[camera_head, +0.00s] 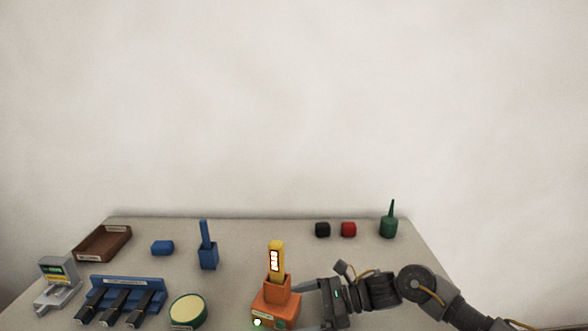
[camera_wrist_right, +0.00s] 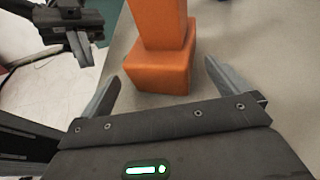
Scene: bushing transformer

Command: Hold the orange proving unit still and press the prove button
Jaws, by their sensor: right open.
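The orange proving unit (camera_head: 280,309) stands upright at the table's front edge, with a yellow tester (camera_head: 277,248) with lit marks standing in its top. A bright greenish-white spot (camera_head: 257,322) shows low on its front; I cannot tell if this is the prove button. My right gripper (camera_wrist_right: 162,72) is open, its fingers on either side of the unit's orange base (camera_wrist_right: 160,72), with gaps visible. In the head view, the right gripper (camera_head: 303,305) comes from the right. My left gripper (camera_wrist_right: 82,48) shows in the right wrist view, left of the unit; its opening is unclear.
Left of the unit are a round cream-topped green item (camera_head: 187,309), a blue rack (camera_head: 127,283) with black-handled items, a grey device (camera_head: 57,270), a brown tray (camera_head: 103,243), and a blue holder (camera_head: 208,256). Black (camera_head: 322,229) and red (camera_head: 348,229) blocks and a green bottle (camera_head: 388,225) stand behind.

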